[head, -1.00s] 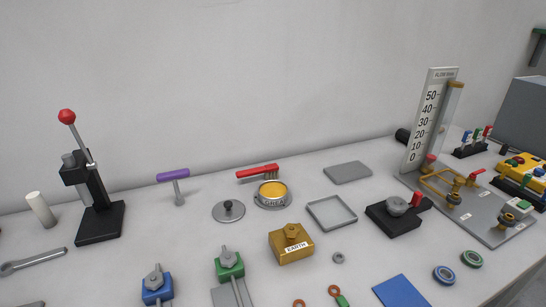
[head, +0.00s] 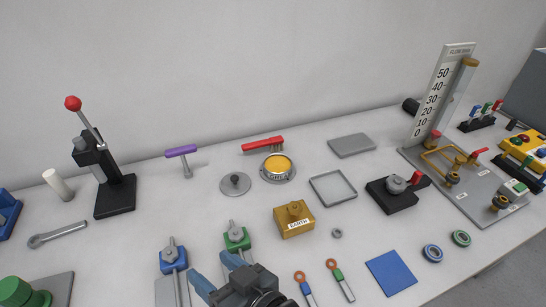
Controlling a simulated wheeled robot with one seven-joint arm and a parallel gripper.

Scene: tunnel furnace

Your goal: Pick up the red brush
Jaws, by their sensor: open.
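The red brush (head: 263,144) lies near the back of the table, close to the wall. It has a long red handle and tan bristles at its right end, just behind the round grease tin (head: 277,168). My gripper (head: 212,271) shows at the bottom of the head view, with blue fingers spread apart and nothing seen between them. It is at the front of the table, well short of the brush, near the green-topped clamp.
A grey lid (head: 235,184) and a purple-handled tool (head: 181,152) stand left of the tin. A brass EARTH block (head: 294,219) and blue and green clamps (head: 236,237) lie between my gripper and the brush. A grey tray (head: 333,187) is to the right.

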